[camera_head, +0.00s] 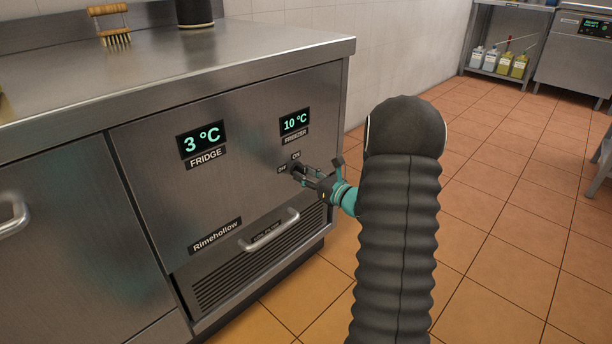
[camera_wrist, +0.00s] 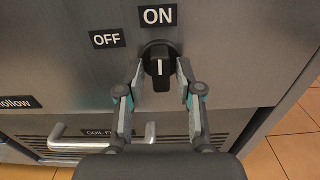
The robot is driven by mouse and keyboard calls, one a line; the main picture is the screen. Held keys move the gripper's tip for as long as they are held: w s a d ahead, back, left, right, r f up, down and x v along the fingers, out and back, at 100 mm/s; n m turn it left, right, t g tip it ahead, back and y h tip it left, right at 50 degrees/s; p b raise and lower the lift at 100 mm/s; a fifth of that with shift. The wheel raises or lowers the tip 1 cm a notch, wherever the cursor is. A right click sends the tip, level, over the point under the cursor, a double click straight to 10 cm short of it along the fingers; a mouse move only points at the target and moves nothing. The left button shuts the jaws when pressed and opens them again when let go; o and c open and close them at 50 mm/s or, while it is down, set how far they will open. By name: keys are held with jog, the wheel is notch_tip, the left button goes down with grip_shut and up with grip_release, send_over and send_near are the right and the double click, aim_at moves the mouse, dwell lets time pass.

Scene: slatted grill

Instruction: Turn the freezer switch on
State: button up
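The freezer switch (camera_wrist: 160,66) is a round black knob with a raised grip and a white mark. The mark stands upright, toward the ON label (camera_wrist: 158,16); the OFF label (camera_wrist: 108,38) is at its upper left. My gripper (camera_wrist: 162,78) is open, with one finger on each side of the knob's grip and a visible gap on both sides. The freezer display (camera_head: 295,122) reads 10 °C.
The fridge display (camera_head: 202,138) reads 3 °C. A drawer-style handle (camera_head: 270,232) and a slatted grill (camera_head: 262,258) lie below the knob. The steel counter edge (camera_head: 200,85) overhangs the panel. Tiled floor to the right is clear.

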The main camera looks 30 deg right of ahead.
jog(key=shift+s+d, duration=0.1)
jog(key=shift+s, duration=0.05)
jog(key=v, duration=1.1)
jog(key=shift+s, duration=0.4)
jog(key=shift+d, duration=0.1)
